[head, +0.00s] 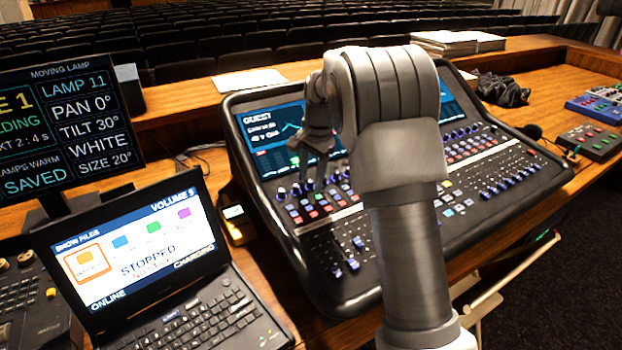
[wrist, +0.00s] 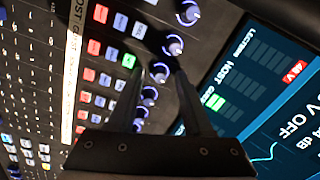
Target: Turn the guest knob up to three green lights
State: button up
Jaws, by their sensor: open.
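The mixing desk (head: 317,237) stands on the wooden counter, with a row of blue-ringed knobs below its screen (head: 270,140), which is headed GUEST. My gripper (head: 314,178) is low over the left part of this row. In the wrist view, my open gripper (wrist: 160,65) has its fingers on either side of a knob (wrist: 160,72), with another knob (wrist: 172,45) by the tips. I cannot tell whether they touch either knob. The screen (wrist: 262,100) shows a GUEST label with green lights (wrist: 214,101) beside it, too blurred to count surely. My fingers partly hide the knobs.
A laptop (head: 160,260) and a lamp monitor (head: 70,130) stand left of the desk. Fader caps (head: 352,264) fill its lower panel. A small grey box with buttons (head: 592,141) and a blue one (head: 598,107) are at right. Paper (head: 250,83) lies behind.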

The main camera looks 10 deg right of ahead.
jog(key=shift+f, duration=0.1)
grip_shut()
jog(key=shift+m+p, duration=0.3)
jog(key=shift+p, duration=0.15)
jog(key=shift+m+p, duration=0.8)
jog(key=shift+m, duration=0.2)
jog(key=shift+m+p, duration=1.1)
jog(key=shift+m, duration=0.5)
